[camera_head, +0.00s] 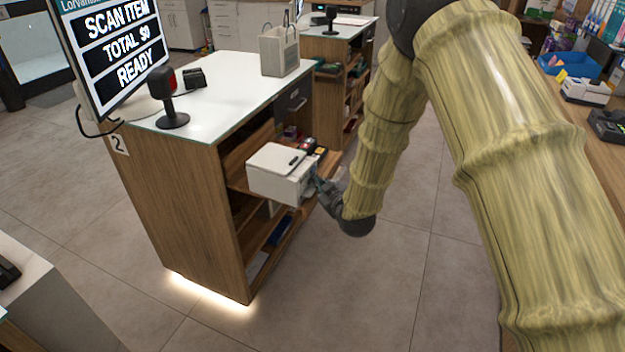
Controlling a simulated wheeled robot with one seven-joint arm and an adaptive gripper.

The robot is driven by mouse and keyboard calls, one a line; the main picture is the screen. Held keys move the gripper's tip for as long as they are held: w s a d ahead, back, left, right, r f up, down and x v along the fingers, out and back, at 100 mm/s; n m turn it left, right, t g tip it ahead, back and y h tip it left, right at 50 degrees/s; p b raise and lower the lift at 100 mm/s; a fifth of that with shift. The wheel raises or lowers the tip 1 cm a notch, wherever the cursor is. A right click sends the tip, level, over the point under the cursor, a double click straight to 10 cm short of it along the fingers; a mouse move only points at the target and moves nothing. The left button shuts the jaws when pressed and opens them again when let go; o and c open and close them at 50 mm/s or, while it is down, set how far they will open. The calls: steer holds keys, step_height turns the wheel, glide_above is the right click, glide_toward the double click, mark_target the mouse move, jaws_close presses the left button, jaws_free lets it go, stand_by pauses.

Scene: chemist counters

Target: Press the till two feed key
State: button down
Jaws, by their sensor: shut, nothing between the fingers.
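The counter (178,195) bears a white label with the number 2 (119,144) on its end. A white printer-like box (275,180) with a dark slot on top sits on a shelf under the counter top. My gripper (317,184) is shut and empty, with its fingertips at the right side of this box. I cannot tell whether they touch it. The feed key cannot be made out; the face by my fingertips is mostly turned away and partly covered by my gripper.
A screen (110,45) reading "SCAN ITEM TOTAL $0 READY", a black scanner on a stand (172,105) and a pale bag (279,52) stand on the counter top. Small items lie on the shelf behind the box. Another counter (585,125) is at right. Floor between is clear.

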steer(key=shift+s+d, duration=0.2)
steer(key=shift+d, duration=0.45)
steer(key=shift+d, duration=0.1)
steer(key=d, duration=0.1)
steer(key=s+d, duration=0.1)
steer(key=d, duration=0.1)
steer(key=s+d, duration=0.1)
steer(key=shift+d, duration=0.2)
stand_by(0.8)
steer(key=s+d+f+m+g+h+p, duration=0.25)
steer(key=s+d+f, duration=0.35)
steer(key=s+f, duration=0.45)
steer(key=s+d+f+m+g+h+p, duration=0.15)
steer(key=s+d+f+m+g, duration=0.35)
steer(key=s+f, duration=0.5)
steer(key=s+d+f+m+g, duration=0.1)
steer(key=s+d+g, duration=0.1)
steer(key=s, duration=0.8)
steer(key=s+d+f+m+g+h+p, duration=0.1)
steer(key=s+d, duration=0.3)
steer(key=s, duration=0.5)
steer(key=s+d+f+m+g+h, duration=0.1)
steer(key=s+d+g, duration=0.1)
steer(key=s, duration=0.8)
steer(key=shift+s+d+f+g, duration=0.35)
steer(key=shift+d, duration=0.55)
